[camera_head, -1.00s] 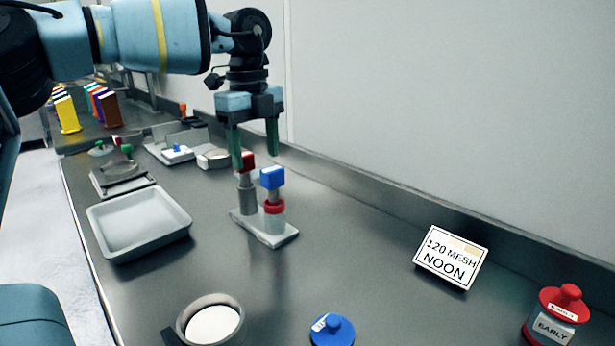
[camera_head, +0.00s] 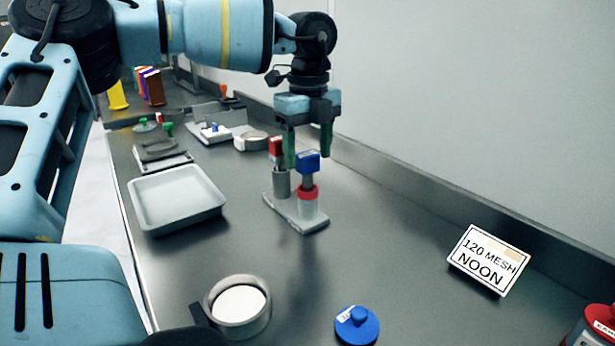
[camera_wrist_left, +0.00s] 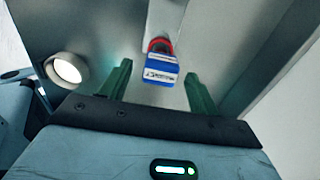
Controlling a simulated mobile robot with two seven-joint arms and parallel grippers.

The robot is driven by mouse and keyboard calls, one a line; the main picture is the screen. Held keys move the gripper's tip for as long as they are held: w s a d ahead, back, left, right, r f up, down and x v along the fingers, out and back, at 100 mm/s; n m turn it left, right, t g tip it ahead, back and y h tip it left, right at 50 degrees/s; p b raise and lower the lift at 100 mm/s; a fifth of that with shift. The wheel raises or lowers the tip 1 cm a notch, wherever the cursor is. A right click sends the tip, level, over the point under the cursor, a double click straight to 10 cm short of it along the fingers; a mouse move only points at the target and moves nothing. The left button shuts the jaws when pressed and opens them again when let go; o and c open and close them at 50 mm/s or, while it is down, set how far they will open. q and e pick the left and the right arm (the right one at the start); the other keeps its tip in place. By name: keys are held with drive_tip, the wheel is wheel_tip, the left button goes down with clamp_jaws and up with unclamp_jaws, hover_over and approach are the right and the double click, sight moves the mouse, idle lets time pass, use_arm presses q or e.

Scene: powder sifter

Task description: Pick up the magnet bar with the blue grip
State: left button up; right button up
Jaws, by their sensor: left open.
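The magnet bar with the blue grip (camera_head: 307,162) stands upright in a red-collared clear holder on a grey stand (camera_head: 310,225). A second bar with a red grip (camera_head: 276,146) stands beside it in a grey holder. My left gripper (camera_head: 308,161) points down, open, with its green fingers at the height of the blue grip. In the left wrist view the blue grip (camera_wrist_left: 160,70) with its white label appears between the fingers of my left gripper (camera_wrist_left: 157,72). I cannot tell how deep it sits between them. My right gripper is not in view.
A grey tray (camera_head: 176,199) lies left of the stand. A round sieve (camera_head: 239,305), a blue lid (camera_head: 357,325) and a "120 MESH NOON" sign (camera_head: 489,261) are nearer. A red-topped jar (camera_head: 596,325) is at right. The counter's middle right is clear.

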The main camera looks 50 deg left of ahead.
use_arm(q)
wheel_tip(320, 180, down, 3)
drive_tip(key=shift+a+f, duration=0.1)
drive_tip(key=shift+f, duration=0.1)
drive_tip(key=c, duration=1.2)
wheel_tip(320, 180, up, 10)
drive_tip(key=shift+r, duration=0.1)
drive_tip(key=shift+c, duration=0.2)
